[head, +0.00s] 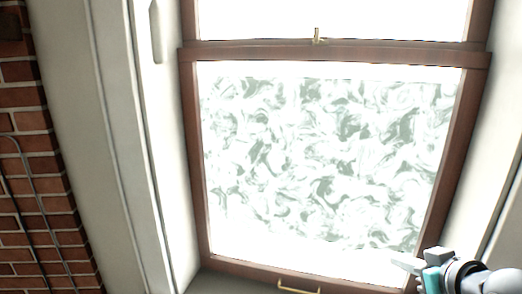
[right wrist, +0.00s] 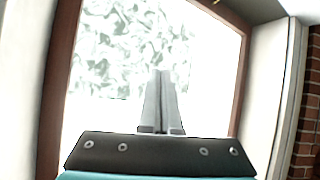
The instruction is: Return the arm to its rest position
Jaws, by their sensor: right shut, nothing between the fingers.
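My right gripper (head: 418,262) shows at the bottom right of the head view, in front of the lower right corner of the window. In the right wrist view its two grey fingers (right wrist: 161,100) are together with nothing between them. They point toward the bright window pane and appear apart from it. My right arm (head: 490,280) runs out of the head view at the lower right. My left gripper is not in view.
A brown-framed window (head: 335,57) with a patterned pane fills the middle. A brass handle (head: 298,288) sits on its bottom rail and a latch (head: 317,36) on the crossbar. White side casing (head: 120,150) and a brick wall (head: 30,180) stand at left.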

